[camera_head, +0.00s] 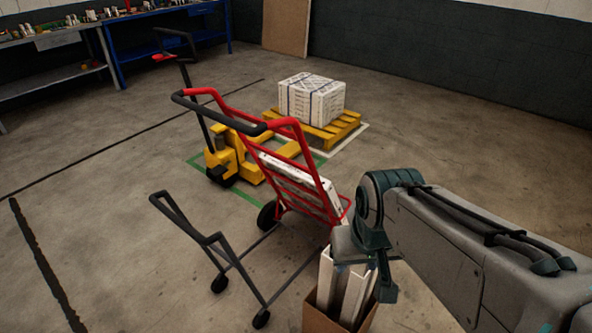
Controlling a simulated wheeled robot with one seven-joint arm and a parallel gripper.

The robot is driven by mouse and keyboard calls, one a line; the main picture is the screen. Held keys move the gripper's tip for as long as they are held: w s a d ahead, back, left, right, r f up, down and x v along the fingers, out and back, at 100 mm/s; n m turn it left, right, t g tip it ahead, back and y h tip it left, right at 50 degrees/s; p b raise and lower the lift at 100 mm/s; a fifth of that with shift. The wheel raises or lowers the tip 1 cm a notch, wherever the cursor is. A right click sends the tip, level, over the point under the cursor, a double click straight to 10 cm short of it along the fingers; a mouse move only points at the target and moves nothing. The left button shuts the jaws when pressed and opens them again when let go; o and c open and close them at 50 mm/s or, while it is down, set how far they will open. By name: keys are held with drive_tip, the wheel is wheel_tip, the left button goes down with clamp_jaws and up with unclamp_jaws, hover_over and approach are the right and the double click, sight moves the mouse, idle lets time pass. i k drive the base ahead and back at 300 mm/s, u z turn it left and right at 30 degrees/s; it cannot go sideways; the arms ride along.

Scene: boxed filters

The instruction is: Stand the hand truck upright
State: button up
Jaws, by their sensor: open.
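The red hand truck (290,183) stands in the middle, tilted back, with its black handle (216,113) high toward the left. White boxes (300,179) lie against its frame. A black wheel (267,216) shows at its lower left. A dark rod frame with small casters (220,283) reaches from near its base toward the front left; I cannot tell how it joins the truck. My gripper (345,245) is at the end of my arm, near the truck's lower right. It is open, but its fingers are mostly hidden; I cannot tell if it touches the truck.
A cardboard box (322,315) holding white filters stands below my wrist. A yellow pallet jack (228,160) stands behind the truck, beside a yellow pallet (343,127) with strapped white boxes (311,98). Benches (170,42) line the back left. Floor is clear at left.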

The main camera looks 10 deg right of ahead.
sight(349, 205)
drive_tip(key=z, duration=0.1)
drive_tip(key=k, duration=0.55)
drive_tip(key=u, duration=1)
drive_tip(key=i, duration=1.55)
drive_tip(key=z, duration=0.55)
